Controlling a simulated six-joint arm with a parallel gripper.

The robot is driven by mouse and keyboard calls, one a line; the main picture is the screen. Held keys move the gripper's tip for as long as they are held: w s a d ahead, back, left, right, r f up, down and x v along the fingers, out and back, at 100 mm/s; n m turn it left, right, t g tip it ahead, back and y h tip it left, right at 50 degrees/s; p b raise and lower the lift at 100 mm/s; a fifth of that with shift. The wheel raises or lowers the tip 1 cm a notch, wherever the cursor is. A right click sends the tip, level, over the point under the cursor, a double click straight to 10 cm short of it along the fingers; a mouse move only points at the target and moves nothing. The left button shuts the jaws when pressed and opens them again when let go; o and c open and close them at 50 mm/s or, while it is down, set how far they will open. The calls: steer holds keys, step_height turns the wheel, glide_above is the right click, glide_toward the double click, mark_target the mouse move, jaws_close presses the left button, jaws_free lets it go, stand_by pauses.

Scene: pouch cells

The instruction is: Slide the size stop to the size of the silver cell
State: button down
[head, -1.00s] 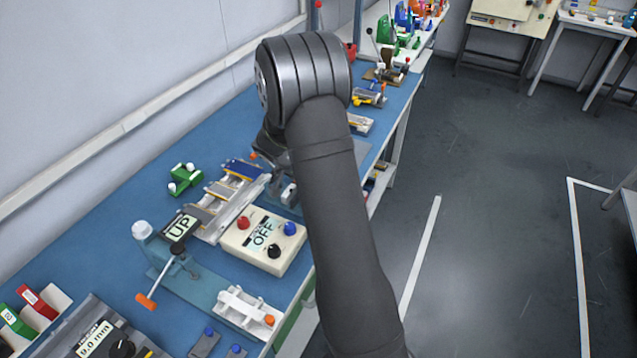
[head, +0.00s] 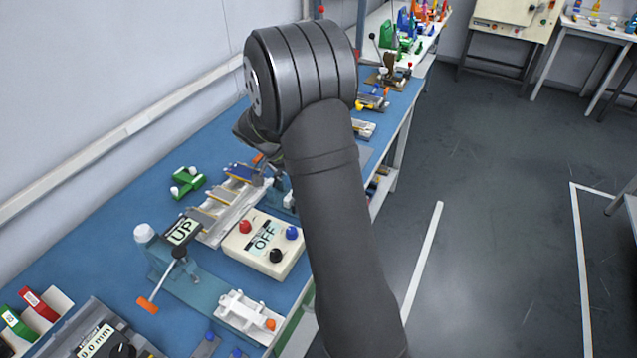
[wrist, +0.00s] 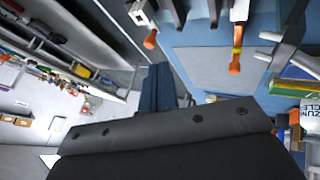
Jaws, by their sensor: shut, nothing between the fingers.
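A white fixture (head: 245,312) with an orange knob (head: 270,325) sits at the bench's front edge in the head view; I cannot tell for sure that this is the size stop. Flat grey pieces lie in a pale rack (head: 222,215), with a blue-topped piece (head: 240,172) at its far end; which one is the silver cell is unclear. My gripper (head: 262,160) is above the bench beyond the rack's far end, mostly hidden behind my wrist. It is shut and empty. The wrist view shows orange-tipped handles (wrist: 235,62) over the blue bench.
A cream box reading OFF (head: 263,243) stands right of the rack. A green block (head: 187,182) is at the left. Bare blue bench (head: 100,235) lies along the wall.

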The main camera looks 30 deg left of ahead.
steer(key=w+d+r+m+g+y, duration=0.1)
steer(key=w+d+m+g+y, duration=0.1)
steer(key=w+d+m+y, duration=0.3)
steer(key=w+d+r+m+g+y, duration=0.1)
steer(key=d+m+g+y, duration=0.15)
steer(key=d, duration=0.45)
steer(key=w+d+r+m+g+y, duration=0.1)
steer(key=w+d+m+g+y, duration=0.15)
steer(key=d+m, duration=0.2)
steer(key=shift+a+r+x, duration=0.15)
steer(key=shift+a+x, duration=0.2)
steer(key=shift+x, duration=1.6)
steer(key=shift+a+r+x, duration=0.15)
steer(key=shift+a+x, duration=0.15)
steer(key=shift+x, duration=1.6)
steer(key=shift+a+r+x, duration=0.15)
steer(key=shift+a+x, duration=0.2)
steer(key=shift+x, duration=1.6)
steer(key=shift+s, duration=0.15)
